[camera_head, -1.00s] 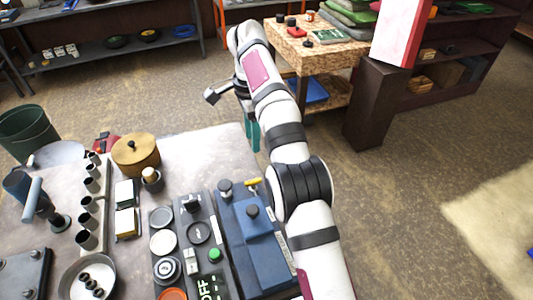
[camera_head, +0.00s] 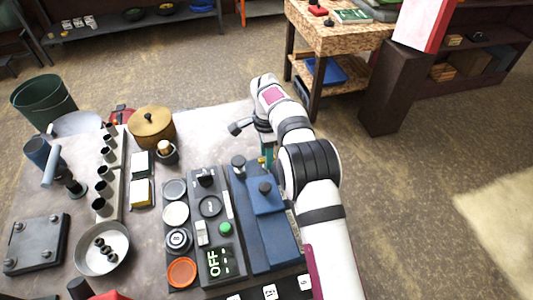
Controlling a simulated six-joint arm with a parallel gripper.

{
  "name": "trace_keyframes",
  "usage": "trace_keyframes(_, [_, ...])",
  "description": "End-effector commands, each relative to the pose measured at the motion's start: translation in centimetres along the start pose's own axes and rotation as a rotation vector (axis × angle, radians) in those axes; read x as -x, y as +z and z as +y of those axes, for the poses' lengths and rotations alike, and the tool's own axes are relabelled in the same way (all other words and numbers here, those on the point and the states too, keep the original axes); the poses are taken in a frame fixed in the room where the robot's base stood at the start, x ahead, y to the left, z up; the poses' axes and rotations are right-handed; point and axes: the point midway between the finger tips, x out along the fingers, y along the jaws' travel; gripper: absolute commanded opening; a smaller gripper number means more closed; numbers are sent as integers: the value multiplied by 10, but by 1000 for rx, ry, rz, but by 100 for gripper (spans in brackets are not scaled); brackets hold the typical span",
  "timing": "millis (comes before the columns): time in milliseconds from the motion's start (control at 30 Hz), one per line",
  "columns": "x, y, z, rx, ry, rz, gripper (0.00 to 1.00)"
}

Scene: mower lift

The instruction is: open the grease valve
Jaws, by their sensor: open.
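A small yellow lever (camera_head: 262,161), which looks like the grease valve's handle, shows at the far end of the blue unit (camera_head: 270,238) on the table. It is mostly hidden by my gripper and arm. My gripper (camera_head: 267,153) has teal fingers and points down at that far end, right beside the yellow lever. The arm partly covers the fingers, and no object shows between them. I cannot tell whether they touch the lever.
Left of the blue unit is a control panel (camera_head: 213,240) with a green button and a display reading OFF. A lidded brown pot (camera_head: 151,127), a row of dark tubes and a round pan (camera_head: 102,249) stand further left. A wooden workbench (camera_head: 340,38) is behind.

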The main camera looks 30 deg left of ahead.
Motion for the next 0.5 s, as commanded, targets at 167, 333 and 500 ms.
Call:
trace_keyframes(167, [0,0,0,0,0,0,37])
trace_keyframes(333, [0,0,0,1,0,0,6])
trace_keyframes(500, [1,0,0,0,1,0,0])
